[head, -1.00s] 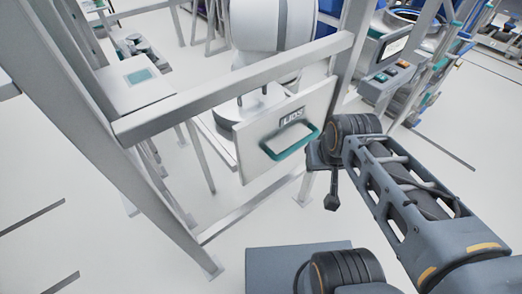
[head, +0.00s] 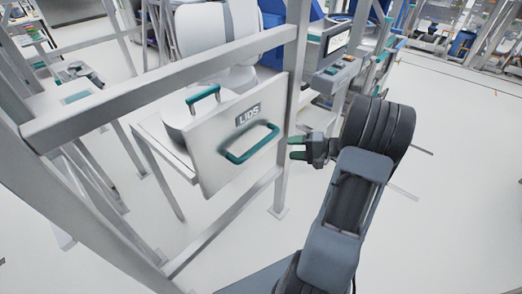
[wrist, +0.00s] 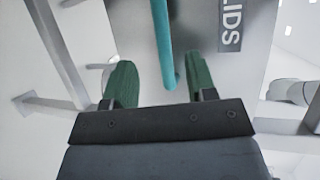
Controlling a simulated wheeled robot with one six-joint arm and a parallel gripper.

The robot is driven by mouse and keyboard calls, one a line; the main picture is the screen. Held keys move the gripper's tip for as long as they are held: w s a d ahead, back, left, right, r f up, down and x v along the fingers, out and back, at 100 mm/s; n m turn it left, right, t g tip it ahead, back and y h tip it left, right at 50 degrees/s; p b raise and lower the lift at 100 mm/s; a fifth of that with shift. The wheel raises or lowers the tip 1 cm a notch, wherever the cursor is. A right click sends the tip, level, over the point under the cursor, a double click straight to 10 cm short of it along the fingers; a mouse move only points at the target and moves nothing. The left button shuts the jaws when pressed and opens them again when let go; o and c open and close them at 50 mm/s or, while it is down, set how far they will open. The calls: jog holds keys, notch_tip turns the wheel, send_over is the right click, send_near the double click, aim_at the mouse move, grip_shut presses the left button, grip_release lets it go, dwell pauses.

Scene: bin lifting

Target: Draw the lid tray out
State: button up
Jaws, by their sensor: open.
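The lid tray (head: 215,165) has a white front panel with a dark "LIDS" label (head: 248,114) and a teal bar handle (head: 252,143). It hangs in the grey frame. My gripper (head: 297,147) is to the right of the handle in the head view, its green fingers open and pointing at the panel. In the wrist view the handle (wrist: 163,45) runs down between the two open fingers (wrist: 160,80), nearer the right one. Whether the fingertips reach around the handle is hard to tell; no contact shows.
The grey frame has a crossbar (head: 150,88) above the panel and an upright (head: 291,110) right beside my gripper. A white lid with a teal handle (head: 203,93) shows behind the panel. The floor (head: 450,215) to the right is clear.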

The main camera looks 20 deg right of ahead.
aim_at(264, 145)
jog(key=shift+t, duration=0.6)
jog(key=x, duration=0.4)
jog(key=p+x, duration=0.1)
jog(key=x, duration=0.3)
jog(key=d+f+x, duration=0.1)
jog(key=x, duration=0.3)
jog(key=shift+w+a+f, duration=0.15)
jog(key=shift+w+a, duration=0.2)
jog(key=shift+w, duration=0.25)
jog(key=shift+c, duration=0.3)
grip_shut()
